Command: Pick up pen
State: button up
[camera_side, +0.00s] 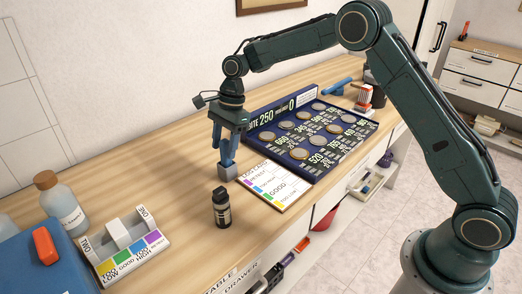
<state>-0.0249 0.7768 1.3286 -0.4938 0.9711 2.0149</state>
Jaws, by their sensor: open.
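My gripper (225,150) hangs pointing down over the wooden counter, left of the dark scoreboard-like panel. Its jaws are open. A small grey block (228,172) stands on the counter right below the fingers. A slim blue upright shape rises from the block between or beside the fingers. I cannot tell whether it is a pen in a holder or part of a finger. No other pen can be made out for sure; a blue rod-like thing (337,87) lies at the back of the counter.
A black bottle (221,208) stands in front of the gripper, near the counter edge. A colour-coded card (266,187) lies to the right, beside the panel (310,135) with round discs. A colour-labelled rack (127,247), clear bottle (63,205) and blue box (35,268) are at left.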

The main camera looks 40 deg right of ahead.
jog(key=shift+a+f, duration=0.2)
jog(key=shift+f, duration=0.45)
grip_shut()
